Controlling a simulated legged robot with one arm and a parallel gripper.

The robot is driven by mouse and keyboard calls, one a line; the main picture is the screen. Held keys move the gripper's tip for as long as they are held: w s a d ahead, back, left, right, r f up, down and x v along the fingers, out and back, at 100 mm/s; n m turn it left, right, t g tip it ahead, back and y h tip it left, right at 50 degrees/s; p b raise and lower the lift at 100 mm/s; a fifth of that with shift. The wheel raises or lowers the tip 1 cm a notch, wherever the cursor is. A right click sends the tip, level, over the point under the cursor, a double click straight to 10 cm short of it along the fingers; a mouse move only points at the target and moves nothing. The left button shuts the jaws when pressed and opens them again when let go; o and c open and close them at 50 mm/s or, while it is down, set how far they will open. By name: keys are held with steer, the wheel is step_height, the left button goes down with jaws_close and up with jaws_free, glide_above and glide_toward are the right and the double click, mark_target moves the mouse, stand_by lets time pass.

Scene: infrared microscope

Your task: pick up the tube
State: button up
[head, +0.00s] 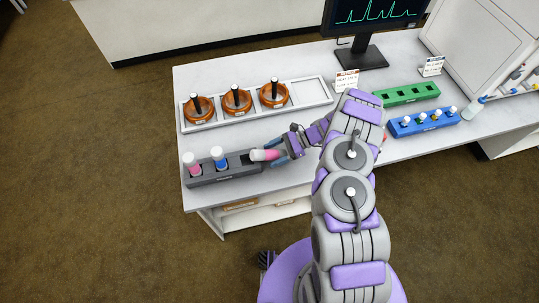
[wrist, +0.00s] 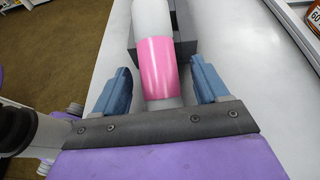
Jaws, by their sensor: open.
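A tube (head: 265,155) with a white end and a pink band lies on its side at the right end of a dark grey rack (head: 225,176), its white end toward the rack. In the wrist view the tube (wrist: 156,66) runs lengthwise between my gripper's (wrist: 159,80) two blue fingers, with a visible gap on each side. My gripper (head: 280,152) is open around the tube in the head view, low over the table. The tube's near end is partly hidden by my gripper.
The rack holds a pink tube (head: 192,166) and a blue tube (head: 219,159), both upright. Behind is a grey tray (head: 314,92) with orange round holders (head: 236,100). A green rack (head: 407,94), a blue rack (head: 424,124) and a monitor (head: 374,14) stand to the right.

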steer(key=shift+x, duration=1.05)
steer(key=shift+w+d+r, duration=0.1)
steer(key=shift+d, duration=0.3)
steer(key=c, duration=0.5)
steer(key=shift+a, duration=0.15)
steer(key=c, duration=0.8)
steer(key=shift+r, duration=0.1)
